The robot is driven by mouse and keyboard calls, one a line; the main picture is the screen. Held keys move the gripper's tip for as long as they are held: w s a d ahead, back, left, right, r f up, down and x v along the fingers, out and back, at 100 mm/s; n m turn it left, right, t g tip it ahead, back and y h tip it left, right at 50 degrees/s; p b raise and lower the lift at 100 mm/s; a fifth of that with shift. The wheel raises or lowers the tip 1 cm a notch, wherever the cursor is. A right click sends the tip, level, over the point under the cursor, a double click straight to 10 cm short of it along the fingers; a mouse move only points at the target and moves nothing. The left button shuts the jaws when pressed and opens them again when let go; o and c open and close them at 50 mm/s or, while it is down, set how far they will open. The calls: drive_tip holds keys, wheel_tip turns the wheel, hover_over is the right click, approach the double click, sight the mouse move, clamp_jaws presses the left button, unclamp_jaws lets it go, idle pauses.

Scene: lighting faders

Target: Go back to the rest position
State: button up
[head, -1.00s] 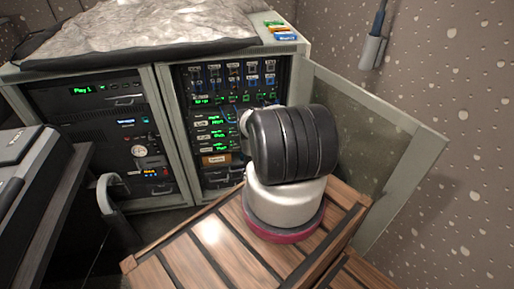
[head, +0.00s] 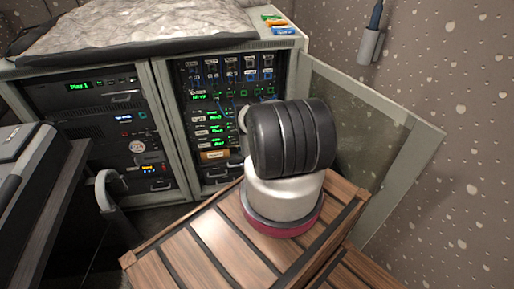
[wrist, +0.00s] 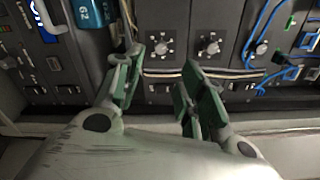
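My gripper (wrist: 162,82) shows in the wrist view with its two green-padded fingers apart and nothing between them. It is open in front of a dark rack panel with knobs (wrist: 209,45), switches and blue cables (wrist: 262,28). I cannot tell whether the fingertips touch the panel. In the head view my arm stands in front of the right-hand rack (head: 208,118) and hides my gripper and part of that rack's face.
The rack's glass door (head: 400,150) stands open at the right, close to my arm. A left-hand rack (head: 85,105) stands beside it. A crumpled grey cover (head: 130,28) lies on top. A wooden slatted surface (head: 185,250) is under my arm. A black desk unit (head: 30,190) stands at left.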

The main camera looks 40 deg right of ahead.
drive_tip(key=v, duration=0.2)
drive_tip(key=shift+s+a, duration=0.15)
drive_tip(key=shift+s, duration=0.1)
idle(0.4)
